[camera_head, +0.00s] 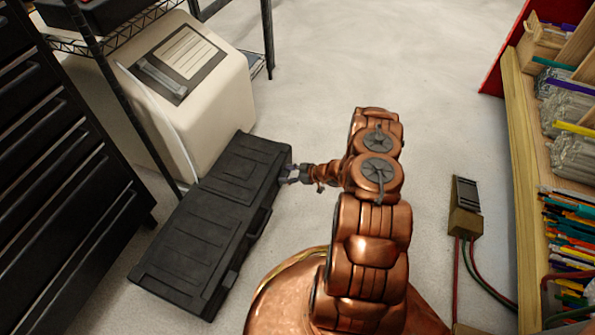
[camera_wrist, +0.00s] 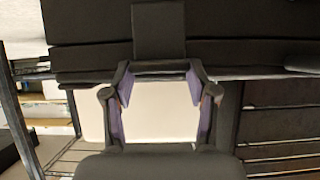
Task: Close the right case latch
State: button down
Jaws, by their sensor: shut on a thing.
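A black ribbed case (camera_head: 215,215) lies on the floor at the left in the head view. Its front side faces right. My gripper (camera_head: 295,174) is at the far end of that front side, touching the case there. In the wrist view my gripper (camera_wrist: 160,71) has its two purple-padded fingers around the lower edge of a dark square latch (camera_wrist: 160,32) on the dark case wall. I take this to be the right case latch, and the fingers are shut on it. The latch is too small and covered in the head view to tell how far it is closed.
A cream box (camera_head: 215,100) stands behind the case, beside a black wire shelf (camera_head: 115,40). A dark drawer cabinet (camera_head: 60,150) is at the left. A wooden shelf of glass rods (camera_head: 527,150) is at the right.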

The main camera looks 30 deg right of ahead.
jog(key=shift+w+a+r, duration=0.1)
jog(key=shift+w+a, duration=0.1)
jog(key=shift+c, duration=1.6)
grip_release()
jog(key=v, duration=1.2)
jog(key=shift+r, duration=0.25)
jog(key=shift+w+a, duration=0.1)
